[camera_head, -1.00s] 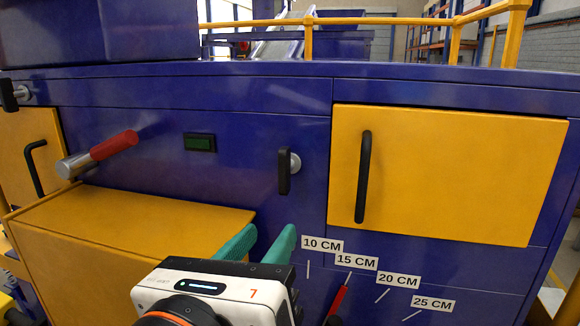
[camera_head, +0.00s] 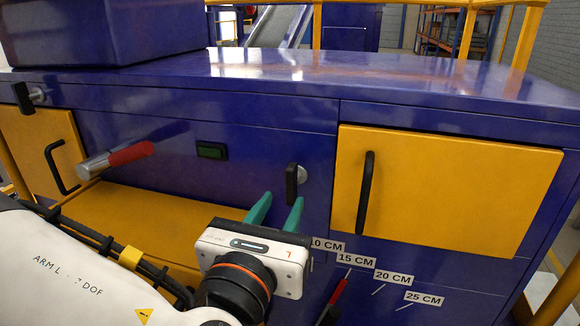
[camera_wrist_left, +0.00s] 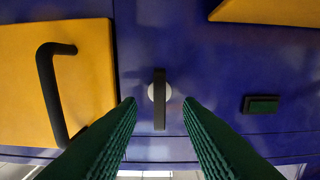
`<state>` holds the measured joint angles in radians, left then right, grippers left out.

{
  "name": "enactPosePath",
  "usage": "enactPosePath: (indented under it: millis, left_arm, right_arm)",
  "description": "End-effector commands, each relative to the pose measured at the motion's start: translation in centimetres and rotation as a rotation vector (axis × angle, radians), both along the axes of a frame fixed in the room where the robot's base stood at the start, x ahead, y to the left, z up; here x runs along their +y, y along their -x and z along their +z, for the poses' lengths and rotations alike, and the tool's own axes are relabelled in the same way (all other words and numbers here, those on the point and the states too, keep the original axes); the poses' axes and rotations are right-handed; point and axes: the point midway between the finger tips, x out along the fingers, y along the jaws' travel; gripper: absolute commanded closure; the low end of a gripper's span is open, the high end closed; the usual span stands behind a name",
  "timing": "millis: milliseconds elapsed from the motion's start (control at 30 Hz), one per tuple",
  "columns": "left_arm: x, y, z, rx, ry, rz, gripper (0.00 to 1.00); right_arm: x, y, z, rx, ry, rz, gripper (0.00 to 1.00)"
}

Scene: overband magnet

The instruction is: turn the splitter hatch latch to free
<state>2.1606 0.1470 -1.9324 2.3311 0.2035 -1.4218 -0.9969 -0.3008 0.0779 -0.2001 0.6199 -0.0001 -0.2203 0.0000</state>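A black bar latch (camera_head: 291,183) on a round grey hub is on the blue panel, left of a yellow hatch (camera_head: 440,190) with a black handle. The bar stands upright. In the left wrist view the latch (camera_wrist_left: 159,100) shows ahead, between the fingers. My left gripper (camera_head: 283,196) is open, its green fingers apart and just in front of the latch's lower end. I see no clear contact. A similar black latch (camera_head: 22,96) is at the far left by another yellow door. My right gripper is not in view.
A red-gripped lever (camera_head: 128,154) sticks out on the left above a yellow box top (camera_head: 150,208). A green button (camera_head: 211,151) is left of the latch. Labels from 10 to 25 CM and a red-tipped pointer (camera_head: 338,291) are below the hatch.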

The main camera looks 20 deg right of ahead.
Motion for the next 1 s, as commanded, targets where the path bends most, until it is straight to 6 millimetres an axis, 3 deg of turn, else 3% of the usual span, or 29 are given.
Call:
enactPosePath:
  millis: [100,300,667,700,900,1000]
  left_arm:
    - [-1.3,-2.0,0.3,-0.001,-0.002,0.002,0.67]
    - [-2.7,-3.9,0.1,0.0,0.0,0.0,0.67]
    - [-3.0,-4.5,0.0,0.0,0.0,-0.001,0.67]
    - [-3.1,-4.5,0.0,0.0,0.0,-0.001,0.69]
    - [-3.0,-4.5,0.0,0.0,0.0,-0.001,1.0]
    - [-3.0,-4.5,0.0,0.0,0.0,0.0,1.0]
  right_arm:
    - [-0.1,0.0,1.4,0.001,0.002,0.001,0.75]
    - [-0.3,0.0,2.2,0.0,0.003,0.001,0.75]
    - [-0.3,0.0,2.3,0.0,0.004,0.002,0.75]
    - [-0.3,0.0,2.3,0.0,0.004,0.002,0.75]
    - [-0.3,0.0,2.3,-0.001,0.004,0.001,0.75]
    - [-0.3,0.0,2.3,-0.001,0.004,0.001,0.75]
